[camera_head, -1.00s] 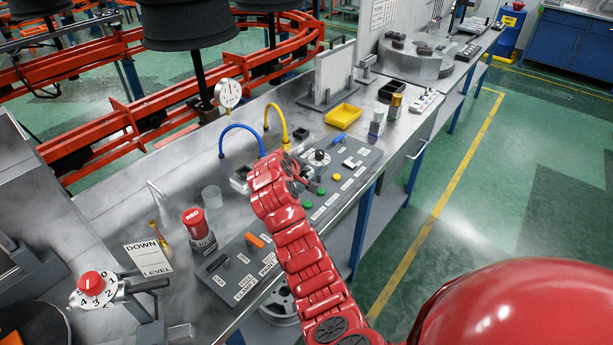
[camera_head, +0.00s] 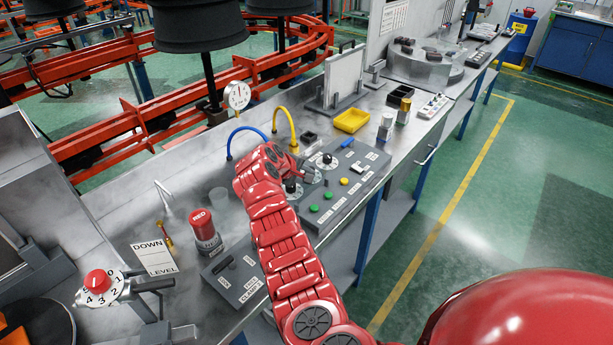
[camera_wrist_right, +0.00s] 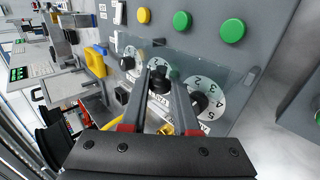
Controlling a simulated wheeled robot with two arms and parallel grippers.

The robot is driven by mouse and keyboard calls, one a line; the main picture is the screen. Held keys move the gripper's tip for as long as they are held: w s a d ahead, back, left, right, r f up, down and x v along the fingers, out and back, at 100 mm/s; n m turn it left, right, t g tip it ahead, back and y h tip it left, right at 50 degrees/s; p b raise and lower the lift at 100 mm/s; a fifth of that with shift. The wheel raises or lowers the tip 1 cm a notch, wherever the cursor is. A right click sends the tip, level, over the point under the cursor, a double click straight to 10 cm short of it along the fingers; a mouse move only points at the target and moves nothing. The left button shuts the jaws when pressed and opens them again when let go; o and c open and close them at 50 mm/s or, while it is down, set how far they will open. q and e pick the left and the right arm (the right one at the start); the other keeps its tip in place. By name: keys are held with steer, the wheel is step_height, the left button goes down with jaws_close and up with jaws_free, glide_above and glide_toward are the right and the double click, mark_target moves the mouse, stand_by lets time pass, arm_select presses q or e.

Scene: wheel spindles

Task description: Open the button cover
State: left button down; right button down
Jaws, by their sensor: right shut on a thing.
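The button cover appears to be the clear panel (camera_wrist_right: 232,80) over a row of numbered dials in the right wrist view. It lies close over the dials, and its far edges are faint. My right gripper (camera_wrist_right: 164,80) is shut on a small black knob (camera_wrist_right: 159,86) at the middle dial. I cannot tell whether this knob belongs to the cover or to the dial. In the head view my right gripper (camera_head: 306,172) reaches down to the dials on the grey control panel (camera_head: 345,191). The cover is hard to make out there. My left gripper is not in view.
Green buttons (camera_wrist_right: 232,30) and a yellow button (camera_wrist_right: 144,16) sit beside the dials. A blue hose (camera_head: 238,132) and a yellow hose (camera_head: 285,116) rise behind the arm. A yellow tray (camera_head: 352,119) and a red-topped cylinder (camera_head: 203,228) stand on the bench.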

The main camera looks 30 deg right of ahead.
steer(key=c, duration=0.7)
jaws_free()
steer(key=b+v, duration=0.3)
steer(key=v, duration=1.4)
steer(key=shift+s+a, duration=0.1)
